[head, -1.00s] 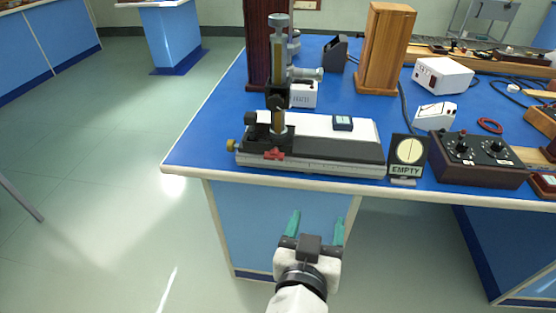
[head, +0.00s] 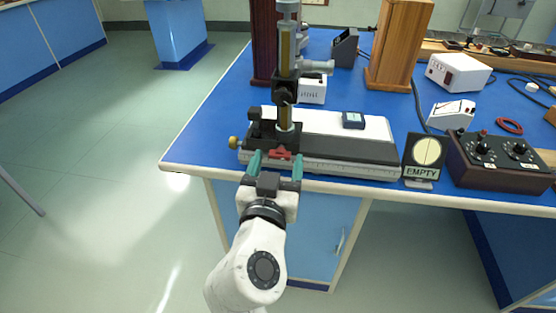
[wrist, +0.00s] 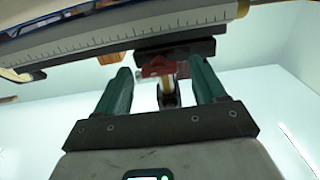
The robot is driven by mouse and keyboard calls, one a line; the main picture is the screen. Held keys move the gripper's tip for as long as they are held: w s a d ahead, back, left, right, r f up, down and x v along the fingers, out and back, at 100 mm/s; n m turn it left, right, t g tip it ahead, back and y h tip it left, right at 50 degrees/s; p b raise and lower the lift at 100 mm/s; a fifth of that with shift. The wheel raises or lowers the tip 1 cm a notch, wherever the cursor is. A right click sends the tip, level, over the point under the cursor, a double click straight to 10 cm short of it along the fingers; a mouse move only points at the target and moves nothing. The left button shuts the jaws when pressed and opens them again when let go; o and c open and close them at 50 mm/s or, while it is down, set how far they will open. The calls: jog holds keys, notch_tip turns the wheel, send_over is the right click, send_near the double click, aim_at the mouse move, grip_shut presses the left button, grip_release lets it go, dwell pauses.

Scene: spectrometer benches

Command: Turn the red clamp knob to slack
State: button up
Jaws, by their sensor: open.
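The red clamp knob (head: 280,153) sits on the front of the dark carriage at the foot of the upright microscope column (head: 287,75). In the wrist view the red knob (wrist: 158,67) shows between and beyond the two green fingertips. My gripper (head: 275,162) is open, with one finger to each side of the knob. In the wrist view my gripper (wrist: 162,82) holds nothing. I cannot tell whether either finger touches the knob. The scaled rail (head: 345,168) runs along the bench's front edge, and it also shows in the wrist view (wrist: 90,38).
An "EMPTY" sign (head: 422,158) stands right of the rail, beside a dark control box (head: 495,160) with dials. A brass knob (head: 234,143) is at the rail's left end. A wooden block (head: 398,45) stands behind.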

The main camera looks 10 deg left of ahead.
jog(key=shift+w, duration=0.45)
jog(key=c, duration=1.1)
